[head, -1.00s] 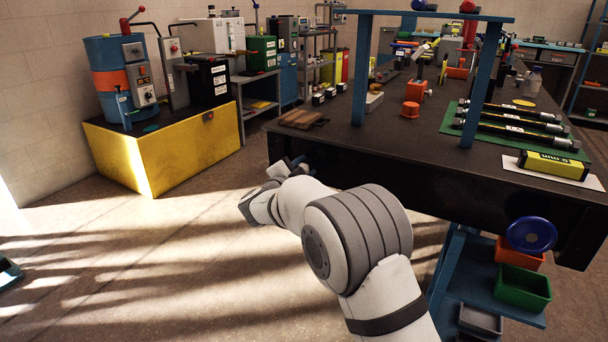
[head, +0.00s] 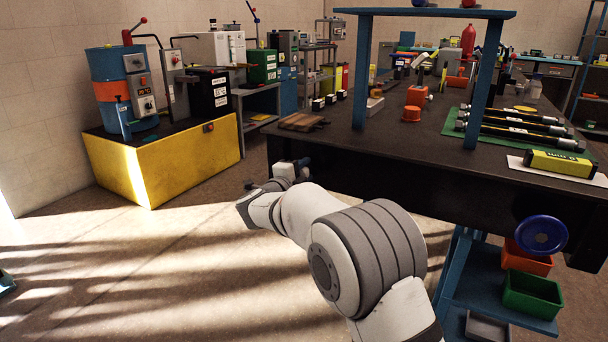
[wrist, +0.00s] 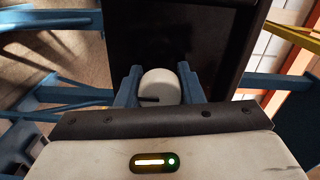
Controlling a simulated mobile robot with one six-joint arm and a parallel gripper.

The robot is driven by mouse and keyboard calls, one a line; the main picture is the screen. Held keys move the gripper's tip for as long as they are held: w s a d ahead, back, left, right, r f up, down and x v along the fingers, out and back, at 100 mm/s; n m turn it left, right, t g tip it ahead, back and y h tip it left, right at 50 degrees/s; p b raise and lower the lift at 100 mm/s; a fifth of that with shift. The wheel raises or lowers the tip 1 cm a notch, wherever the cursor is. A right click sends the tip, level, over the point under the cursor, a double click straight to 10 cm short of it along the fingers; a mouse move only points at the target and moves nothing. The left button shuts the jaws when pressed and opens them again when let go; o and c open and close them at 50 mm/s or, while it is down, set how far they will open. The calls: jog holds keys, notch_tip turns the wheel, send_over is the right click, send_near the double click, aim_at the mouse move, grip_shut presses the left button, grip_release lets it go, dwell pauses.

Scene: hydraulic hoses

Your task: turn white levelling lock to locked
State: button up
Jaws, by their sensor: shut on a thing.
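The white levelling lock (wrist: 162,85) is a round white knob with a short dark mark on its left side in the wrist view. It sits by a black panel, between the two blue fingers of my gripper (wrist: 159,69). The fingers are closed on its left and right sides. In the head view, my gripper (head: 303,164) is at the near left end of the dark workbench (head: 345,168), below the top. The knob cannot be made out there. No lock labels are readable, so I cannot tell its setting.
A yellow plinth (head: 165,165) with a blue drum (head: 112,65) stands to the left. A blue frame (head: 362,70) and hoses (head: 515,130) are on the bench. A blue handwheel (head: 541,235) and bins are at the right. The floor left of my arm is clear.

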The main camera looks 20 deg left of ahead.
jog(key=shift+f, duration=0.15)
jog(key=o, duration=1)
jog(key=s+a+p, duration=0.1)
jog(key=s+p, duration=0.1)
jog(key=s, duration=0.5)
jog(key=shift+s, duration=0.4)
